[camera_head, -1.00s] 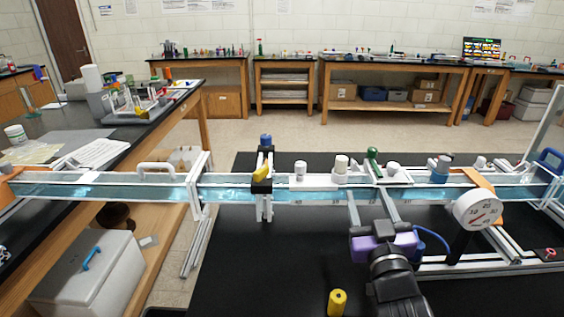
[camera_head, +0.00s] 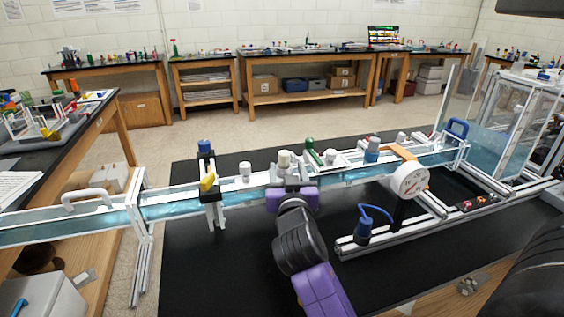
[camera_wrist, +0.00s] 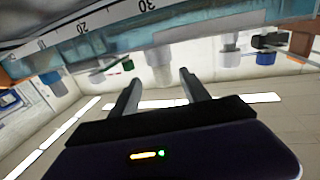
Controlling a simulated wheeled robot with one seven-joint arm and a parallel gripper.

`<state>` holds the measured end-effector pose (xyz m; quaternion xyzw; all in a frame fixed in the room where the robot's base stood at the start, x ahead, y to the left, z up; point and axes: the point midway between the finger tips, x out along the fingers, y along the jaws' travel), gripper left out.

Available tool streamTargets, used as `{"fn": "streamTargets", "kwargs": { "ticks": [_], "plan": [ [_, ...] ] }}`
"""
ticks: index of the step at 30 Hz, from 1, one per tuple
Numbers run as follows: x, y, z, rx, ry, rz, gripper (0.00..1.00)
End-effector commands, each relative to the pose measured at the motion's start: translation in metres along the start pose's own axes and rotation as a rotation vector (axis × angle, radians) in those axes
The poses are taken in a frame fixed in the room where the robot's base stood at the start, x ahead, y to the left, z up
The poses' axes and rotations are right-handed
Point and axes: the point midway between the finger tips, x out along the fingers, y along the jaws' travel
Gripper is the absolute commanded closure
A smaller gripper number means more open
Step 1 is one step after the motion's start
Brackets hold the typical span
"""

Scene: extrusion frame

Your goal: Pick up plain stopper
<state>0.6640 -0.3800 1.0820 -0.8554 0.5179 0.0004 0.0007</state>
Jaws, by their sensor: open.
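Several small stoppers stand along the top of the long clear water channel (camera_head: 232,199). A pale, plain-looking stopper (camera_head: 284,160) stands just beyond my gripper (camera_head: 290,182); I cannot tell for sure that it is the plain stopper named. In the wrist view, which is upside down, this pale stopper (camera_wrist: 158,68) shows between and beyond the two spread fingers of my gripper (camera_wrist: 158,74). The fingers are open and nothing is held. Other white stoppers (camera_head: 245,170) and (camera_head: 330,157) stand on either side.
A green-topped fitting (camera_head: 311,152) and a blue-grey cap (camera_head: 371,150) stand to the right. A blue-and-yellow valve (camera_head: 207,178) is on the left. A round dial gauge (camera_head: 410,180) stands in front of the channel. Black tabletop (camera_head: 200,275) is clear at front left.

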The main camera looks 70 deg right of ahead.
Motion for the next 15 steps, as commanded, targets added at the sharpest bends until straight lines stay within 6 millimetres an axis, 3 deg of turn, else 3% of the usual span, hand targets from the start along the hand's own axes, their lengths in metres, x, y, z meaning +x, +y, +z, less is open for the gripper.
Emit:
{"fn": "streamTargets", "kwargs": {
  "ticks": [9, 15],
  "plan": [
    [0.041, -0.005, -0.006, 0.000, 0.001, 0.001, 0.46],
    [0.055, -0.005, -0.003, -0.001, 0.001, -0.001, 0.46]
  ]
}}
